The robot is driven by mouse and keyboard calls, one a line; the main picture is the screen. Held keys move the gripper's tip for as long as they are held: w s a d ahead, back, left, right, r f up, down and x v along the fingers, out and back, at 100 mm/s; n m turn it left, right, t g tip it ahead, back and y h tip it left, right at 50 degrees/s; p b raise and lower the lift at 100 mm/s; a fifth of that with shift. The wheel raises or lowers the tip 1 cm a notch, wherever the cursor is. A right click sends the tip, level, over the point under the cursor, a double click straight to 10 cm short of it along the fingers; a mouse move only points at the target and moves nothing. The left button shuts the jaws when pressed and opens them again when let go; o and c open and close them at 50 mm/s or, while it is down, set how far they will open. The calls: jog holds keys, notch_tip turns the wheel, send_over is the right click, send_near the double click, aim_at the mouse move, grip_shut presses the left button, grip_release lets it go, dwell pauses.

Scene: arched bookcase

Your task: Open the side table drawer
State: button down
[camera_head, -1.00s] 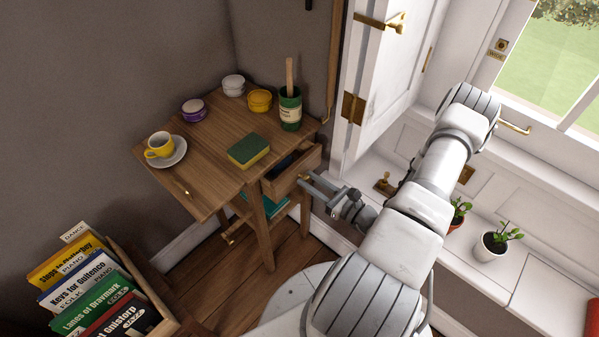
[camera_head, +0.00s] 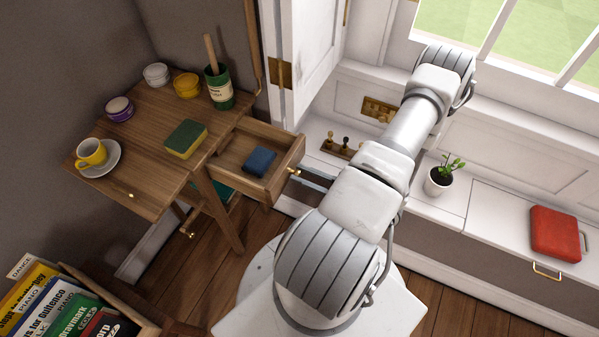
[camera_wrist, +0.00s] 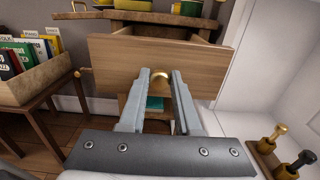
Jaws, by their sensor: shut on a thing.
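The wooden side table (camera_head: 150,127) stands in the corner at the left of the head view. Its drawer (camera_head: 284,158) is pulled well out, and a dark blue block (camera_head: 259,161) lies inside. The drawer front (camera_wrist: 120,62) fills the upper middle of the wrist view. My gripper (camera_wrist: 161,77) is at the drawer front, its two fingers on either side of the small brass knob (camera_wrist: 160,73), shut on it. In the head view my arm hides most of the gripper, and the knob (camera_head: 295,170) shows at its fingers.
On the tabletop are a yellow cup (camera_head: 91,152) on a saucer, a green and yellow sponge (camera_head: 186,139), a green pot (camera_head: 219,88) and small bowls. A book crate (camera_head: 130,322) is at lower left. A white door (camera_head: 305,55) stands close behind the drawer.

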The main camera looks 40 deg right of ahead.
jog(key=c, duration=0.6)
grip_release()
jog(key=shift+c, duration=0.2)
jog(key=p+v, duration=0.1)
jog(key=v, duration=1.6)
jog(key=shift+s, duration=0.2)
jog(key=shift+r, duration=0.1)
